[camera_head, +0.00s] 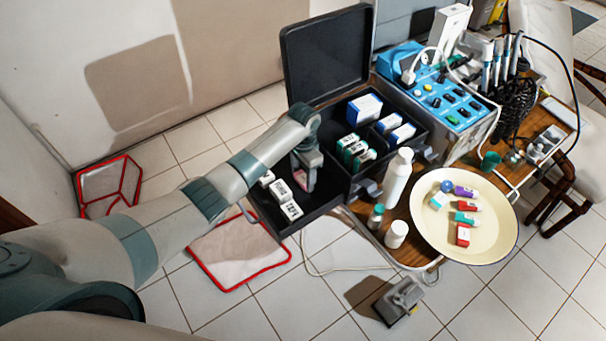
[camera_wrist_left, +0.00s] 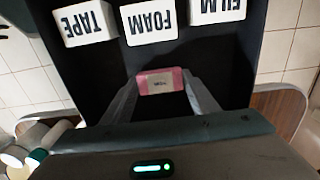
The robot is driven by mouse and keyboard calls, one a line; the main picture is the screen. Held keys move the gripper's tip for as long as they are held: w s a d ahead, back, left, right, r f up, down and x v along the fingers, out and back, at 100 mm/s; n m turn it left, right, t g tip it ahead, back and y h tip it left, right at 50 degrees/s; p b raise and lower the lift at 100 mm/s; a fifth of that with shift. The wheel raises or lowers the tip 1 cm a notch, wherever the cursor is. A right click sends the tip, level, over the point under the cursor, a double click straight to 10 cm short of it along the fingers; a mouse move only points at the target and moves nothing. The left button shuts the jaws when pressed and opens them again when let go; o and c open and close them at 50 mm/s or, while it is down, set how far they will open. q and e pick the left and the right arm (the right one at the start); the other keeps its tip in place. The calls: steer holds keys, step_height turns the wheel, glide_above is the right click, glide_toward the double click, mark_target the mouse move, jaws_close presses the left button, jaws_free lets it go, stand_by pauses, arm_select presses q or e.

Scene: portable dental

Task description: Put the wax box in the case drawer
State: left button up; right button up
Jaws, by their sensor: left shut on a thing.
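The pink wax box (camera_head: 300,175) with a white label is between the fingers of my left gripper (camera_head: 306,176), which is shut on it. It also shows in the left wrist view (camera_wrist_left: 160,83), held at the fingertips over the dark drawer floor. The case drawer (camera_head: 313,208) is pulled out from the black case (camera_head: 378,167). The box is over or in the drawer; I cannot tell whether it touches the floor. My right gripper is not in view.
White boxes marked FILM (camera_wrist_left: 217,10), FOAM (camera_wrist_left: 149,22) and TAPE (camera_wrist_left: 84,22) stand in a row in the drawer. A white bottle (camera_head: 397,177) and a round cream tray (camera_head: 489,250) with small boxes stand right of it. The case lid (camera_head: 327,52) is up.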

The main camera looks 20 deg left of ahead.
mark_target(303, 178)
arm_select(q)
steer(key=shift+f, duration=0.2)
steer(key=o, duration=1)
steer(key=shift+o, duration=0.2)
steer(key=shift+r, duration=0.15)
steer(key=shift+w+r, duration=0.1)
steer(key=shift+r, duration=0.45)
step_height(303, 178, up, 11)
steer(key=b, duration=0.2)
